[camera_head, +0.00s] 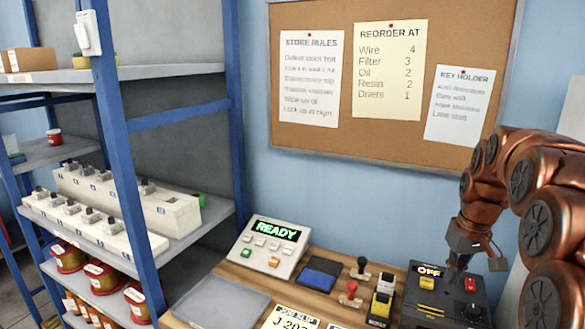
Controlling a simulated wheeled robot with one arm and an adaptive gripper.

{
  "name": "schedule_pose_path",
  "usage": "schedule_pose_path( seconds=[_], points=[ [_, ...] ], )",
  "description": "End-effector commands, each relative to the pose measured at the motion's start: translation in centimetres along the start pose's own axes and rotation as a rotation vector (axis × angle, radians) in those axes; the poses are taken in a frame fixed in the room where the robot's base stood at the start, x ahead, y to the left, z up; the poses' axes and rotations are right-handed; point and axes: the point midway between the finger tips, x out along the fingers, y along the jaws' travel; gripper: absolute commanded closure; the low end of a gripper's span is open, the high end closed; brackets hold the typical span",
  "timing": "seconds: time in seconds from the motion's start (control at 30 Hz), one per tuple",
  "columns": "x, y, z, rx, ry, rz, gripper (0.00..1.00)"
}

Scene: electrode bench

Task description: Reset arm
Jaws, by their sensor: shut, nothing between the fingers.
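My copper-coloured arm reaches in from the right. My gripper (455,275) points down over a dark control box (478,298) at the right end of the wooden bench (215,266). Its fingers are shut and empty. The fingertips overlap the box's top in the picture; I cannot tell whether they touch it. Part of the box is hidden behind the gripper.
A console (268,245) reading READY stands on the bench. Right of it are a blue pad (320,274), stamps (350,293) and yellow-black blocks (382,300). A grey tray (222,303) lies in front. A blue-framed shelf (120,150) stands left; a notice board (390,145) hangs behind.

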Motion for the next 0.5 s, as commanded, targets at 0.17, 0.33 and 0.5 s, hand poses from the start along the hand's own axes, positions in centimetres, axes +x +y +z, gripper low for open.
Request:
schedule_pose_path(
  seconds=[0.17,0.33,0.5],
  points=[
    [-0.2,-4.5,3.4,0.000,-0.033,-0.009,1.00],
    [0.1,-8.1,6.9,0.006,-0.067,-0.013,1.00],
    [0.5,-11.2,10.8,0.013,-0.098,-0.011,1.00]
  ],
)
